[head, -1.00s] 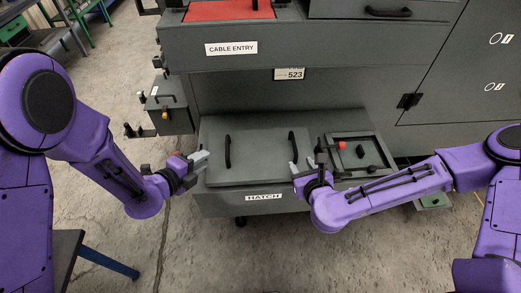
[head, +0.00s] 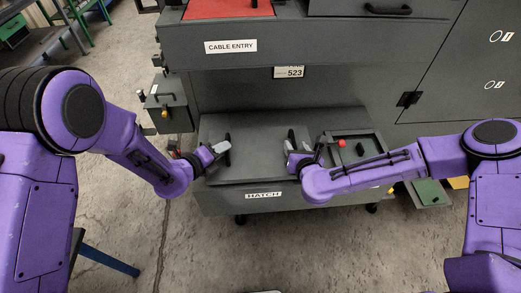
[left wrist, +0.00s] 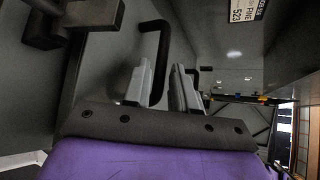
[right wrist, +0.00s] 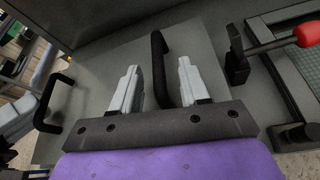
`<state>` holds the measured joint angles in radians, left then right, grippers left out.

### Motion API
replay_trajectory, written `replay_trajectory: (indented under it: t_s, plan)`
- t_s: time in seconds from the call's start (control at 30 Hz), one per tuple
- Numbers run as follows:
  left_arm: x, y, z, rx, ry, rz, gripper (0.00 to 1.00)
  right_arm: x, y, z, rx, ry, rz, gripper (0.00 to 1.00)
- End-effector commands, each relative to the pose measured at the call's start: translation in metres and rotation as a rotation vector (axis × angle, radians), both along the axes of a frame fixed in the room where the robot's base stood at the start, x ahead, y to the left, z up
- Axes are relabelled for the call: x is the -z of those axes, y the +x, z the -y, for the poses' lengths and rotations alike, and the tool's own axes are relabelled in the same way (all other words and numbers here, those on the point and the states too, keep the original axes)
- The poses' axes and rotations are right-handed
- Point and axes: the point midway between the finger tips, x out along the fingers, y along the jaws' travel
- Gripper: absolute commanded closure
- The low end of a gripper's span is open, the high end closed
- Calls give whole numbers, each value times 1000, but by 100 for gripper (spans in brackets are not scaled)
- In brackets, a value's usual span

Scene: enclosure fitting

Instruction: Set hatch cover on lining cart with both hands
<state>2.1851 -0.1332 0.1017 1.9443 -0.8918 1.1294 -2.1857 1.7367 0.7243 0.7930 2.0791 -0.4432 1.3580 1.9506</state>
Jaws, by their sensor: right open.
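The hatch cover (head: 258,150) is a flat grey plate with two black handles. It lies on the left part of a grey wheeled cart (head: 225,201) labelled HATCH. My left gripper (head: 221,151) is at the left handle (head: 227,140); in the left wrist view this handle (left wrist: 158,45) runs between the fingers, and I cannot tell whether they grip it. My right gripper (head: 294,149) is at the right handle. In the right wrist view the open fingers (right wrist: 157,85) stand either side of that handle (right wrist: 158,50), with gaps visible.
A recessed frame with a red knob (head: 342,143) and black latch parts is right of the cover, close to my right gripper. The CABLE ENTRY cabinet (head: 320,45) overhangs behind. A small grey box (head: 167,105) is at left. Floor in front is clear.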

Motion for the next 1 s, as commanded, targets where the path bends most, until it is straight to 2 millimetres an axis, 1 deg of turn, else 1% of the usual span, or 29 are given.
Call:
replay_trajectory:
  t_s: [0.03,0.1,0.2,0.33,0.57,0.63,0.67,0.7,0.73,1.0]
  plan:
    - [3,6,5,-1,-1,1,74,3,8,-1,0,-1,1,55]
    - [7,13,11,1,-1,0,74,7,17,-1,0,-1,0,55]
    - [11,19,16,-1,0,-1,74,10,26,-2,-1,0,1,55]
    - [13,23,19,-1,1,0,74,12,31,-2,-1,0,0,55]
    - [13,23,19,-1,0,-1,74,12,31,-2,-1,0,0,55]
    - [13,23,19,-2,0,-1,94,12,31,-2,-1,0,0,75]
    - [13,23,19,-2,0,-1,100,12,31,-2,-1,0,0,84]
    - [13,23,19,-2,0,-1,100,12,31,-2,-1,0,0,97]
    - [13,23,19,-2,0,-1,100,12,31,-2,-1,0,0,100]
    - [13,23,19,-2,0,-1,100,12,30,-2,0,0,0,100]
